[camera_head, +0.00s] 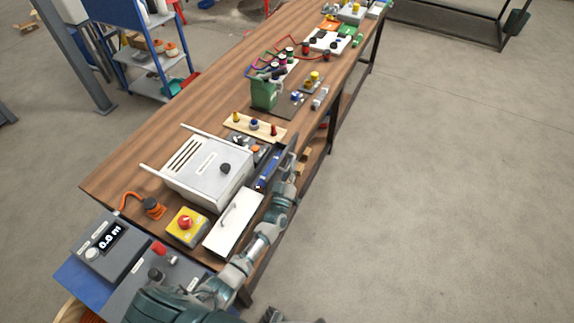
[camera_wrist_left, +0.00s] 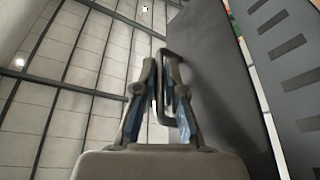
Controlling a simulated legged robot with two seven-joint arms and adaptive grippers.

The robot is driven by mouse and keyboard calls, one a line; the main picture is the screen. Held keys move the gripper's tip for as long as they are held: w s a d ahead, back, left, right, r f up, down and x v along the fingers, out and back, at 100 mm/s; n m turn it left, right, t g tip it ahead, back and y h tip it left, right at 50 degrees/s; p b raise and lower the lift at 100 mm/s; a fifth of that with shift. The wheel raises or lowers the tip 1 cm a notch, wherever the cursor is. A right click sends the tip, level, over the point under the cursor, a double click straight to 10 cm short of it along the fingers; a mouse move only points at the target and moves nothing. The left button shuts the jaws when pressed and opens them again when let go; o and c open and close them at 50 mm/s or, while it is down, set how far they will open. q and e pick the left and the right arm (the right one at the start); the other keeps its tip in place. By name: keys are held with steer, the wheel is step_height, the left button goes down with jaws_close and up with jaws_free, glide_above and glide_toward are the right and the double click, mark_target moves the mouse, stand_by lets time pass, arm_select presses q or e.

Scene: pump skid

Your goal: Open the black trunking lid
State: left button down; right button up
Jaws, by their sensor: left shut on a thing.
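The black trunking (camera_head: 266,173) lies along the right edge of the wooden bench, with blue showing inside it. Its dark lid (camera_head: 284,152) stands raised along the bench-edge side. In the left wrist view the lid (camera_wrist_left: 207,60) is a broad dark panel, apart from the slotted grey trunking wall (camera_wrist_left: 285,50) at right. My left gripper (camera_head: 289,168) is at the lid, past the bench edge. In the wrist view my left gripper (camera_wrist_left: 160,85) is shut on the lid's metal loop handle (camera_wrist_left: 171,58). My right gripper does not show clearly.
Left of the trunking stands a light grey box (camera_head: 207,170) with a black knob. A white panel with a handle (camera_head: 233,222) and a yellow box with a red button (camera_head: 186,226) are nearer. The floor right of the bench is clear.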

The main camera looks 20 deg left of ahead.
arm_select(q)
steer(key=shift+s+d+f+m+t+h+b, duration=0.1)
steer(key=shift+d+f+m+h+b, duration=0.3)
steer(key=shift+m, duration=0.5)
steer(key=shift+w+d+f+m+t+h+b, duration=0.2)
steer(key=shift+m+h, duration=0.25)
steer(key=shift+m, duration=0.45)
steer(key=shift+s+d+f+m+h+b, duration=0.25)
steer(key=shift+f+m+h, duration=0.15)
steer(key=shift+m, duration=0.5)
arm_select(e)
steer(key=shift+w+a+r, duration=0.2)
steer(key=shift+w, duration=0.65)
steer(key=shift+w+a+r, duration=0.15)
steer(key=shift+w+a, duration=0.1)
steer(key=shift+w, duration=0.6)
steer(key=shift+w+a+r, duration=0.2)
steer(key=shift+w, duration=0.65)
arm_select(q)
steer(key=shift+r, duration=0.1)
steer(key=c, duration=1.6)
jaws_free()
steer(key=shift+o, duration=0.4)
steer(key=v, duration=1.2)
